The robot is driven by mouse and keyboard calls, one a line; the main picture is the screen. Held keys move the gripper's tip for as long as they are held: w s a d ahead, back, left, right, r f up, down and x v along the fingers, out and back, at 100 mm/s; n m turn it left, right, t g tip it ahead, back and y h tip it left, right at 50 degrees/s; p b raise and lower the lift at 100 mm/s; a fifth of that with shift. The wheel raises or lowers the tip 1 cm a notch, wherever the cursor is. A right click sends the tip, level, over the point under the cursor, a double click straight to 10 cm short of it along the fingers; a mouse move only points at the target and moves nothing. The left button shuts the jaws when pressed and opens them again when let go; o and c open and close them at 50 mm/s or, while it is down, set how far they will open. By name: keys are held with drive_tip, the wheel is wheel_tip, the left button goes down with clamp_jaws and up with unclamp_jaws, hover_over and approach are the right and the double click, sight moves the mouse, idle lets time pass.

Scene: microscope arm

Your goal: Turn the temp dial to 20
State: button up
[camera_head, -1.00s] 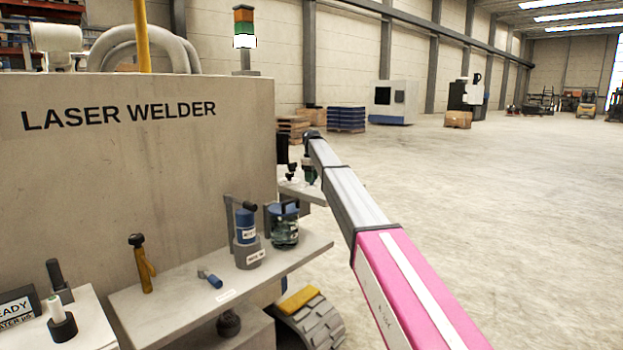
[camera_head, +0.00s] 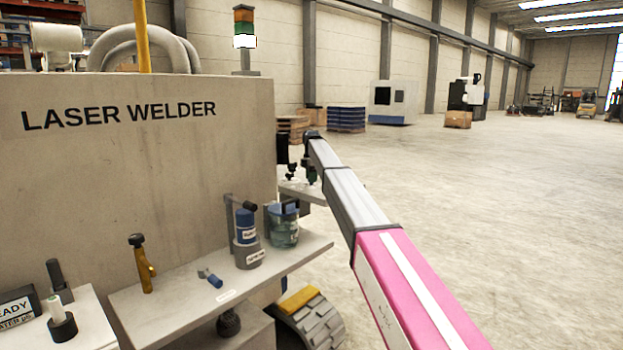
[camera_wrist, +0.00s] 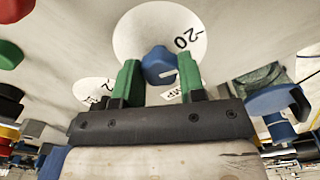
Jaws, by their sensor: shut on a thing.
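The temp dial shows in the wrist view as a blue knob (camera_wrist: 158,66) in front of a round white scale plate (camera_wrist: 135,38). The plate carries the mark "-20" to the right of the knob, and a partly hidden label ends in "MP". My gripper (camera_wrist: 160,72) has green fingers, one on each side of the blue knob, and is shut on it. A short white line shows on the knob's right side. The rest of the scale is hidden or out of view. In the head view my arm reaches past the welder's right end, and the dial is not visible there.
Red and green knobs (camera_wrist: 12,52) sit left in the wrist view. A blue-lidded thing (camera_wrist: 270,98) is close on the right. In the head view, a shelf (camera_head: 185,312) with tools and a jar (camera_head: 284,228) fronts the laser welder (camera_head: 110,180). Open floor lies right.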

drive_tip(key=shift+n, duration=0.6)
drive_tip(key=o, duration=0.9)
drive_tip(key=shift+o, duration=0.2)
wheel_tip(320, 180, up, 11)
drive_tip(key=shift+f, duration=0.1)
